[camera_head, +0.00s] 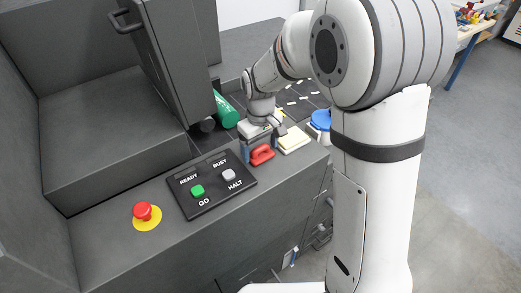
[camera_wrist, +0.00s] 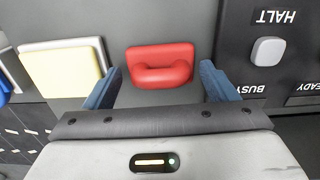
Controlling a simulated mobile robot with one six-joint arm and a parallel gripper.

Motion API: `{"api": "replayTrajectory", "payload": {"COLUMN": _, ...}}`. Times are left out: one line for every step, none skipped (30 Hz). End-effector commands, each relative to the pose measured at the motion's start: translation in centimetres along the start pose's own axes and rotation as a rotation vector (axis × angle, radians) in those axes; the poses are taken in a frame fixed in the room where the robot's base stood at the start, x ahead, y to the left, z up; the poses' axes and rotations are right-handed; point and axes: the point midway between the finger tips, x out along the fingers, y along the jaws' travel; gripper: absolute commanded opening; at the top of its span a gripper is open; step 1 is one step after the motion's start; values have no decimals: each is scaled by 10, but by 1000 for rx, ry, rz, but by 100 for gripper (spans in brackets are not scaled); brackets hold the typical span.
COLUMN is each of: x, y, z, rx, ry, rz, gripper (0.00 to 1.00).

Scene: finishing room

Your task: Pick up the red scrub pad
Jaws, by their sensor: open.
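The red scrub pad (camera_wrist: 160,66) has a raised handle and lies flat on the grey machine top. In the wrist view it sits centred ahead of and between my two blue fingertips, with clear space on both sides. My gripper (camera_wrist: 161,86) is open and empty. In the head view, my gripper (camera_head: 256,145) hangs just behind the red scrub pad (camera_head: 262,155), low over the surface. The arm hides part of the area behind it.
A yellow and white pad (camera_head: 293,140) lies just right of the red pad. A control panel (camera_head: 212,183) with green and grey buttons lies to its left. A red stop button (camera_head: 146,212), a green cylinder (camera_head: 226,110) and a blue-lidded container (camera_head: 321,120) stand around.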

Motion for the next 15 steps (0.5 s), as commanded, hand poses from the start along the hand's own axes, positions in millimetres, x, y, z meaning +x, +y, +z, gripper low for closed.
{"api": "replayTrajectory", "payload": {"x": 2, "y": 0, "z": 0, "rx": 0, "ry": -1, "rz": 0, "gripper": 79}}
{"api": "replayTrajectory", "payload": {"x": 2, "y": 0, "z": 0, "rx": 0, "ry": -1, "rz": 0, "gripper": 79}}
{"api": "replayTrajectory", "payload": {"x": 3, "y": 0, "z": 0, "rx": 0, "ry": 0, "rz": 0, "gripper": 79}}
{"api": "replayTrajectory", "payload": {"x": 3, "y": 0, "z": 0, "rx": 0, "ry": 0, "rz": 0, "gripper": 79}}
{"api": "replayTrajectory", "payload": {"x": 3, "y": 0, "z": 0, "rx": 0, "ry": 0, "rz": 0, "gripper": 79}}
{"api": "replayTrajectory", "payload": {"x": 3, "y": 0, "z": 0, "rx": 0, "ry": 0, "rz": 0, "gripper": 79}}
{"api": "replayTrajectory", "payload": {"x": 3, "y": 0, "z": 0, "rx": -1, "ry": 0, "rz": 0, "gripper": 79}}
{"api": "replayTrajectory", "payload": {"x": 2, "y": 0, "z": 0, "rx": -1, "ry": 0, "rz": 0, "gripper": 77}}
{"api": "replayTrajectory", "payload": {"x": 2, "y": 0, "z": 0, "rx": -1, "ry": 0, "rz": 0, "gripper": 74}}
{"api": "replayTrajectory", "payload": {"x": 2, "y": 0, "z": 0, "rx": -1, "ry": 0, "rz": 0, "gripper": 72}}
{"api": "replayTrajectory", "payload": {"x": 2, "y": 0, "z": 0, "rx": -1, "ry": 0, "rz": 0, "gripper": 69}}
{"api": "replayTrajectory", "payload": {"x": 2, "y": -1, "z": 0, "rx": -1, "ry": 0, "rz": 0, "gripper": 66}}
{"api": "replayTrajectory", "payload": {"x": 2, "y": -1, "z": 0, "rx": -1, "ry": 0, "rz": 0, "gripper": 64}}
{"api": "replayTrajectory", "payload": {"x": 2, "y": -1, "z": 0, "rx": -1, "ry": 0, "rz": 0, "gripper": 61}}
{"api": "replayTrajectory", "payload": {"x": 2, "y": -1, "z": 0, "rx": -1, "ry": 0, "rz": 0, "gripper": 58}}
